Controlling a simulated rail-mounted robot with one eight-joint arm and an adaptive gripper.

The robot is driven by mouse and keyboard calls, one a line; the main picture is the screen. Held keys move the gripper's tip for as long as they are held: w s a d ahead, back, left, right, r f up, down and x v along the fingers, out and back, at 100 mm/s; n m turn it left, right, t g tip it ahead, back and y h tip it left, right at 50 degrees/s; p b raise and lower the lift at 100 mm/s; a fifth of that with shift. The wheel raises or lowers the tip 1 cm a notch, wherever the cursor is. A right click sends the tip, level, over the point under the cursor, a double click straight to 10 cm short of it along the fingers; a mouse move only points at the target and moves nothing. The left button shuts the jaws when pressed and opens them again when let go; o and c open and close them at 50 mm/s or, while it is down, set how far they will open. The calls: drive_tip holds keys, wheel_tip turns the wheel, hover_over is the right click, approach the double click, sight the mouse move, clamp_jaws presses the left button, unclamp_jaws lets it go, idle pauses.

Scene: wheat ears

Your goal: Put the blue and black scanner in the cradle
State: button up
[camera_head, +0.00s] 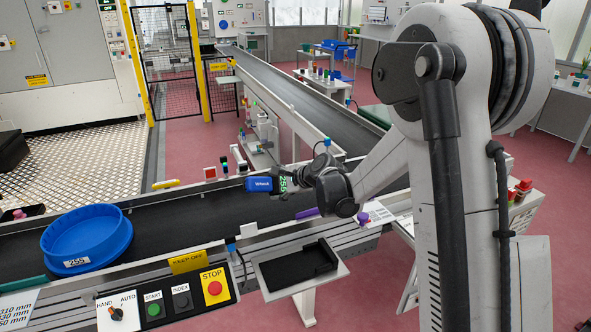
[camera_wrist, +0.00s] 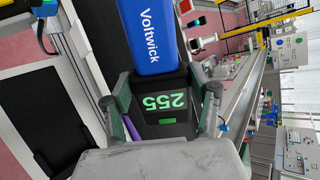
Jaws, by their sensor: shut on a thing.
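The blue and black scanner shows in the head view (camera_head: 260,185), its blue body marked with white lettering and its dark end showing a green 255. In the wrist view the scanner (camera_wrist: 153,35) points away from my gripper. My gripper (camera_head: 289,181) is shut on the scanner's black end, with a finger on either side, and holds it above the conveyor belt. A black, tray-like holder (camera_head: 295,266), which looks like the cradle, rests on a light side shelf in front of the conveyor. It appears empty. The scanner is up and behind it, apart from it.
A round blue bin (camera_head: 87,240) labelled 255 sits on the conveyor belt (camera_head: 190,212) at the left. A control panel (camera_head: 165,300) with buttons is left of the shelf. A purple object (camera_head: 307,213) lies below my gripper. Small items line the conveyor's far edge.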

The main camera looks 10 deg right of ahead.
sight(275, 194)
drive_tip(key=f+g, duration=0.1)
drive_tip(key=s+a+f+n+g, duration=0.1)
drive_tip(key=f+g+h, duration=0.1)
drive_tip(key=shift+s+a+f+n+g+p, duration=0.2)
drive_tip(key=shift+a+f+n+g+p, duration=0.1)
drive_tip(key=shift+a+f, duration=0.1)
drive_tip(key=s+d+f+m+g+h+p, duration=0.1)
drive_tip(key=s+d+f+g+h, duration=0.3)
drive_tip(key=s+d, duration=0.4)
drive_tip(key=shift+s+f+m+g+h+p, duration=0.3)
drive_tip(key=shift+g+h, duration=0.2)
drive_tip(key=shift+g, duration=0.5)
